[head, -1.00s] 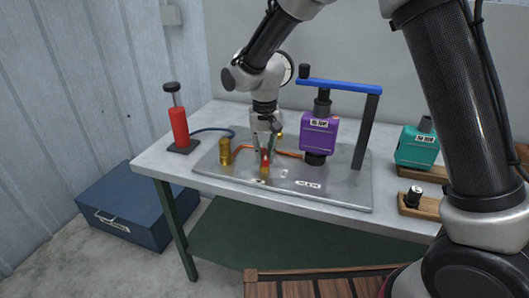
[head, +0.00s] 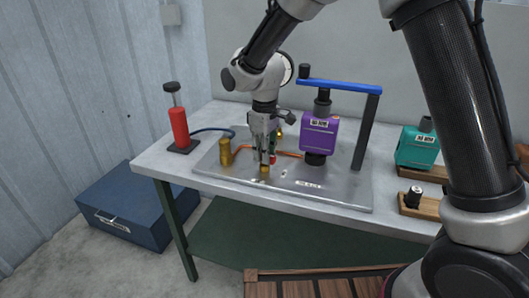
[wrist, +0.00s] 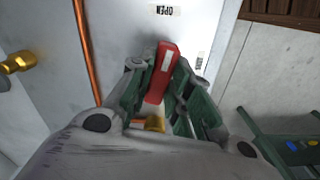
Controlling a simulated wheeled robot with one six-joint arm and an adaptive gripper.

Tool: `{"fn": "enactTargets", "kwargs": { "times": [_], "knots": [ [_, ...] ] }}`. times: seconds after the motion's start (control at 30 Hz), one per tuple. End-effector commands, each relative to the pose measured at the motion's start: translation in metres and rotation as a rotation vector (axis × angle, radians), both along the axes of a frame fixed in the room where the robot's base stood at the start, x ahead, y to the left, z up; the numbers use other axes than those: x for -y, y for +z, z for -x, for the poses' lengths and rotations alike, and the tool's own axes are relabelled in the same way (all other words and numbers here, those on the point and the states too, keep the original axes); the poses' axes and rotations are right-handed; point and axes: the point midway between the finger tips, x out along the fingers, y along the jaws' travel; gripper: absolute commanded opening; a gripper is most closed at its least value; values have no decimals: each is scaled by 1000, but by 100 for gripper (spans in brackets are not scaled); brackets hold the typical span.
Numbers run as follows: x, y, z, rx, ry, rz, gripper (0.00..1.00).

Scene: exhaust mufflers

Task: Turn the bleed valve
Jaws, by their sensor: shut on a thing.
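The bleed valve has a red lever handle with a pale label and a brass body (wrist: 152,124). In the wrist view the red handle (wrist: 160,72) lies between the green fingers of my gripper (wrist: 160,85), which is shut on it. In the head view my gripper (head: 266,156) points down at the valve on the metal plate (head: 335,193). A small part of the red handle (head: 273,159) shows at the right of the fingers, with the brass body (head: 264,169) below. The fingers hide the rest. An OPEN label (wrist: 165,10) lies on the plate beyond the handle's far end.
A copper pipe (head: 290,154) runs across the plate near a brass cylinder (head: 225,152). A red pump (head: 179,126) stands left; a teal unit (head: 415,147) stands right.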

Motion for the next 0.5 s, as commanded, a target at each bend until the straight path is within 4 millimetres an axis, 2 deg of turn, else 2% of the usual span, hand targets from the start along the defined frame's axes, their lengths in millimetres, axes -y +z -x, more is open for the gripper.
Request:
{"fn": "enactTargets", "kwargs": {
  "times": [0.2, 0.5],
  "knots": [
    [0, 1, -1, 2, 127, -1, 0],
    [0, 1, -1, 2, 213, -1, 0]
  ]
}}
